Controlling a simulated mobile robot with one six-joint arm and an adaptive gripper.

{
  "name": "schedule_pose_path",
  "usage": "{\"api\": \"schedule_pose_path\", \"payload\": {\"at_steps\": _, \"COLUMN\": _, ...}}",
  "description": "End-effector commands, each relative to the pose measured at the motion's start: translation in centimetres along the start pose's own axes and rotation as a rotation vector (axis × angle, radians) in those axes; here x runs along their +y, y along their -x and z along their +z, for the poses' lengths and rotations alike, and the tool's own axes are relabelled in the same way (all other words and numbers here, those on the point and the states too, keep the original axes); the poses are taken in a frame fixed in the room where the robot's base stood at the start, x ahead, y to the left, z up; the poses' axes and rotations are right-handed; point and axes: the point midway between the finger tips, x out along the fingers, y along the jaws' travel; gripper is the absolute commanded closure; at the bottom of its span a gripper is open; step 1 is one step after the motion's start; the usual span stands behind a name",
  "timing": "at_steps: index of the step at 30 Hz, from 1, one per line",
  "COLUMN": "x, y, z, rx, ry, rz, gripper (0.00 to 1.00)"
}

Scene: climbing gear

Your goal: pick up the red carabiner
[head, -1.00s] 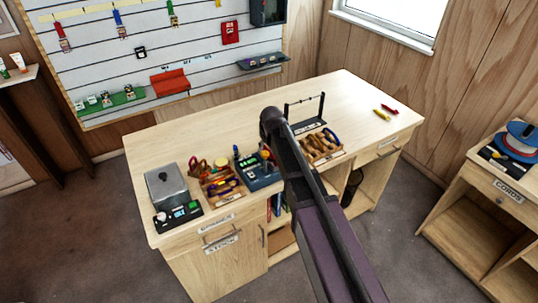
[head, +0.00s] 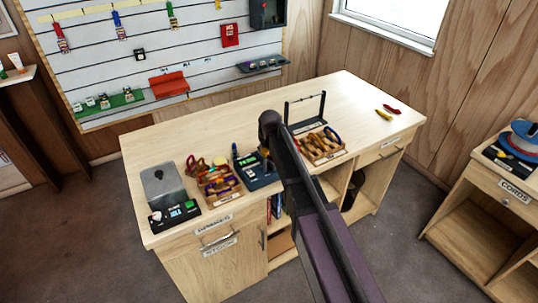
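A small red item (head: 391,109) lies on the right end of the wooden workbench top (head: 345,88), near the back edge. It may be the red carabiner, but it is too small to make out its shape. A similar yellow item (head: 384,115) lies just in front and to the left of it, close by. My dark arm rises from the bottom of the head view to a joint above the middle of the bench. My gripper does not show, so its opening and contents cannot be seen.
A dark wire rack (head: 305,112) stands left of the small items. A cabinet marked CORDS (head: 512,190) stands at right.

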Motion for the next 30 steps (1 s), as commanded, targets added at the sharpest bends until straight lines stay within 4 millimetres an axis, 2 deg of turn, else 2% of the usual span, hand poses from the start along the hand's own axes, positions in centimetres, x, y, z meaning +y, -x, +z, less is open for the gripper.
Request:
{"api": "schedule_pose_path", "payload": {"at_steps": 14, "x": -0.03, "y": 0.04, "z": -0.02, "rx": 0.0, "ry": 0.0, "rz": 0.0, "gripper": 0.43}}
{"api": "schedule_pose_path", "payload": {"at_steps": 16, "x": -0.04, "y": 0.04, "z": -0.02, "rx": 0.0, "ry": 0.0, "rz": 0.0, "gripper": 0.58}}
{"api": "schedule_pose_path", "payload": {"at_steps": 20, "x": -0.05, "y": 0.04, "z": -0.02, "rx": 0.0, "ry": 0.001, "rz": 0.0, "gripper": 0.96}}
{"api": "schedule_pose_path", "payload": {"at_steps": 21, "x": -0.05, "y": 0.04, "z": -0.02, "rx": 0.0, "ry": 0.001, "rz": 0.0, "gripper": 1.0}}
{"api": "schedule_pose_path", "payload": {"at_steps": 30, "x": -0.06, "y": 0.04, "z": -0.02, "rx": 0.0, "ry": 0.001, "rz": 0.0, "gripper": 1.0}}
